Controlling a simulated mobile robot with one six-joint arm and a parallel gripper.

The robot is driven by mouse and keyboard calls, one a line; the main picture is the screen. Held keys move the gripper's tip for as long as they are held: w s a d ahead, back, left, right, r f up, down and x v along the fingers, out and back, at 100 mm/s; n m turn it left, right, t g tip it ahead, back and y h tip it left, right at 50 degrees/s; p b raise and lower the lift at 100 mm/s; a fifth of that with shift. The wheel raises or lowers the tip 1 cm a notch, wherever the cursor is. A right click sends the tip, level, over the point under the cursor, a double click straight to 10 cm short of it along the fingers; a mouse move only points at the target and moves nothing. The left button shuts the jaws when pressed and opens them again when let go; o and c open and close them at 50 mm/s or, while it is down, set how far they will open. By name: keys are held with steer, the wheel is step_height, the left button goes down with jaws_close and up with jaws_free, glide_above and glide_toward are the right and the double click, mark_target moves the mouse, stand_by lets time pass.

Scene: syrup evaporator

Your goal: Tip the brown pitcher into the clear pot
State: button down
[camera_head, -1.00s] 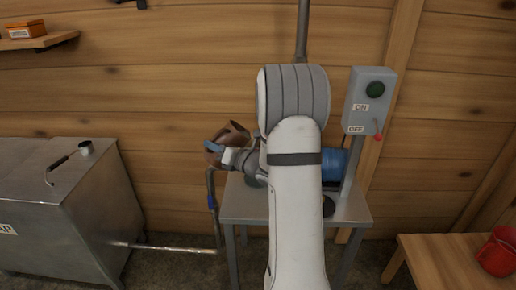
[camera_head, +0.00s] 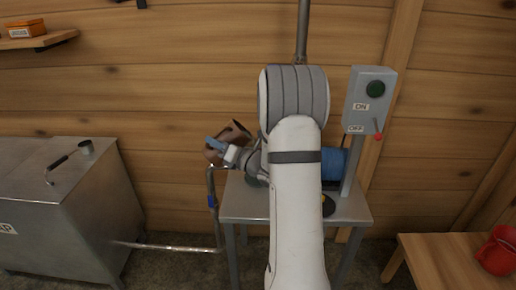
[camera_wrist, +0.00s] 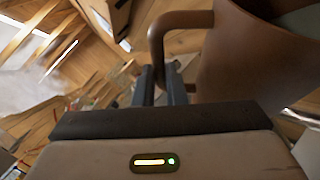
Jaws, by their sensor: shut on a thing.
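The brown pitcher (camera_head: 238,130) is held up in the air to the left of my arm, above the left end of the grey metal stand. It looks tilted. In the wrist view the pitcher (camera_wrist: 255,62) fills the upper right, with its handle on its left side. My gripper (camera_head: 214,147) is shut on that handle; the dark fingers (camera_wrist: 161,84) close around its lower part in the wrist view. What is inside the pitcher cannot be told. I cannot make out the clear pot in either view; my arm covers much of the stand.
A grey metal stand (camera_head: 240,208) is behind my arm, with a blue motor-like part (camera_head: 334,164) and a switch box (camera_head: 369,100). A bent pipe (camera_head: 180,247) runs to the steel tank (camera_head: 55,195). A red container (camera_head: 497,252) sits on a wooden bench (camera_head: 440,262).

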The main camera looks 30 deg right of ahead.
mark_target(217, 133)
steer(key=shift+d+r+m+t, duration=0.2)
steer(key=shift+m+t, duration=0.1)
steer(key=shift+t, duration=0.1)
stand_by(0.3)
steer(key=shift+s+d+r+m+t+y, duration=0.1)
steer(key=shift+d+r+m+t+y, duration=0.15)
steer(key=shift+r+m+t, duration=0.15)
steer(key=shift+s+d+r+m+t+y, duration=0.1)
steer(key=shift+d+r+m+t+y, duration=0.15)
steer(key=shift+r, duration=0.25)
stand_by(0.5)
steer(key=shift+d+m+t, duration=0.5)
steer(key=shift+m+t, duration=0.15)
steer(key=shift+m, duration=0.2)
stand_by(0.4)
steer(key=shift+s+d+r+m+t+h, duration=0.15)
steer(key=shift+d+r+m+t, duration=0.2)
steer(key=shift+d, duration=0.15)
steer(key=shift+s+d+r+m+t+h, duration=0.1)
steer(key=shift+d+r+m+t+h, duration=0.05)
steer(key=shift+d+r+m+t, duration=0.3)
stand_by(1.3)
